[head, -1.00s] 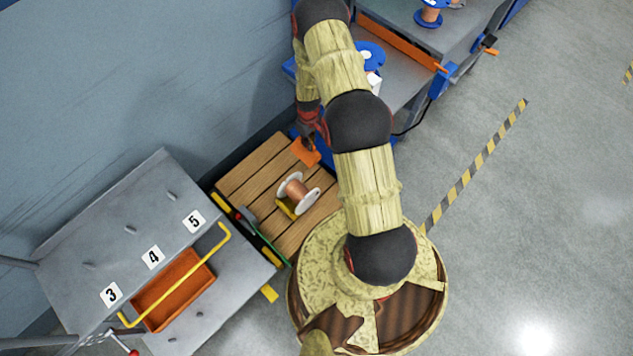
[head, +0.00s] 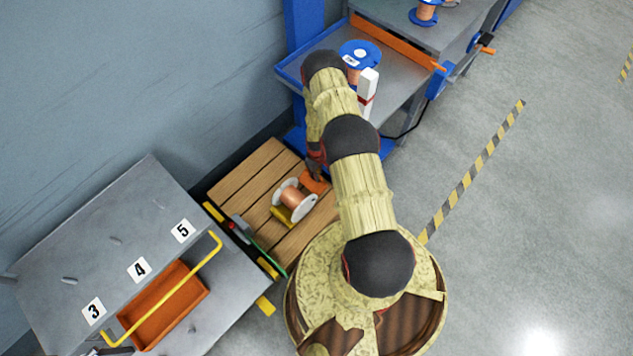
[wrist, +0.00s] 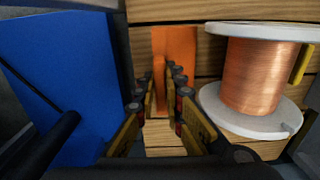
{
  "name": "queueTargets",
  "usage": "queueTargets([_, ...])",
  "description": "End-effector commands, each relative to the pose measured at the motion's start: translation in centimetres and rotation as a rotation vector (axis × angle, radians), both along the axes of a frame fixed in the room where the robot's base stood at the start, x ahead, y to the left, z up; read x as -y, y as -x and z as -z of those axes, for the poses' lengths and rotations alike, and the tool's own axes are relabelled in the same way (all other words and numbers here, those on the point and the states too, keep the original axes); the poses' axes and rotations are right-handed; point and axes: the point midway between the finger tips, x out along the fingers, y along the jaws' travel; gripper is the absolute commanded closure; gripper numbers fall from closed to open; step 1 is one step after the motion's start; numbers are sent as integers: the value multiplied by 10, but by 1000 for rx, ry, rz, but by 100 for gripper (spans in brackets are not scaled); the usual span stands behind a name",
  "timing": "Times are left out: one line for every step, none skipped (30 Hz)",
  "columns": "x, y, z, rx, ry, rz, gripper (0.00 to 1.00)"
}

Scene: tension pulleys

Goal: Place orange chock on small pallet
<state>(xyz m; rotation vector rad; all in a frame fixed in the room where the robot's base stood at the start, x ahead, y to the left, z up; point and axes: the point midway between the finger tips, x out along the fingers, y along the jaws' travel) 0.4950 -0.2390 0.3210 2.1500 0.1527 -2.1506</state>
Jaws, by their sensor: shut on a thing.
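The orange chock (head: 314,183) is at the right part of the small wooden pallet (head: 244,180), just beside the copper wire spool (head: 295,198). My gripper (head: 316,168) reaches down from above and is shut on the chock; the arm hides part of it in the head view. In the wrist view the chock (wrist: 175,52) sits at the tips of the fingers (wrist: 162,88), above or on the pallet boards (wrist: 160,138). I cannot tell whether it touches them. The spool (wrist: 255,80) stands close to the right of the fingers.
A yellow chock (head: 281,214) lies against the spool. A blue panel (wrist: 62,75) is close at the left in the wrist view. A grey rack (head: 120,240) with an orange bin (head: 165,305) stands at the left. A workbench with a blue spool (head: 360,54) is behind.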

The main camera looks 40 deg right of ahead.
Motion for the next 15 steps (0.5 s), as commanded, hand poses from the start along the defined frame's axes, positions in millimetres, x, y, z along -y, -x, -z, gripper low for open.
queueTargets([0,0,7,0,0,0,100])
queueTargets([0,0,9,0,0,0,100])
queueTargets([0,-1,10,1,0,0,100])
queueTargets([0,-1,11,1,0,0,100])
queueTargets([0,-1,12,1,0,0,100])
queueTargets([0,0,15,0,0,0,100])
queueTargets([0,0,18,0,0,0,100])
queueTargets([0,0,21,0,0,0,100])
queueTargets([0,0,27,0,0,0,100])
queueTargets([0,0,31,0,0,0,100])
queueTargets([0,0,36,-1,0,0,100])
queueTargets([0,1,43,-1,-1,0,100])
queueTargets([0,0,46,0,0,0,100])
queueTargets([0,0,48,0,0,0,100])
queueTargets([0,-1,50,1,0,0,100])
